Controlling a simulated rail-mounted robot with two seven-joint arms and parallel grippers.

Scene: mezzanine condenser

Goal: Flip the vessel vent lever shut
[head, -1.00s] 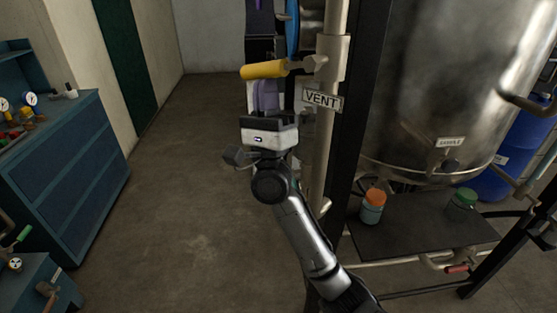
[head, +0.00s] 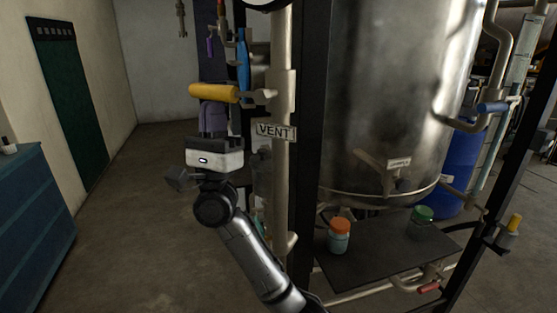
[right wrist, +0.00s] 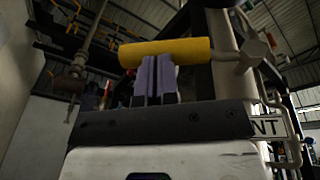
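The vent lever has a yellow grip (head: 213,91) that sticks out level to the left from a metal stem on a pale upright pipe (head: 284,60). A VENT sign (head: 275,131) is just below it on the pipe. My right gripper (head: 214,106) points up from under the yellow grip, its fingers close together. In the right wrist view the purple fingertips (right wrist: 156,62) overlap the lower edge of the yellow grip (right wrist: 190,48); they are not around it. Whether they touch it I cannot tell. My left gripper is not in view.
A large steel vessel (head: 385,80) stands right of a black post (head: 308,120). An orange-capped jar (head: 339,238) and a green-capped jar (head: 420,222) stand on a dark shelf (head: 380,262). A blue cabinet (head: 35,225) is at the left; open floor lies between.

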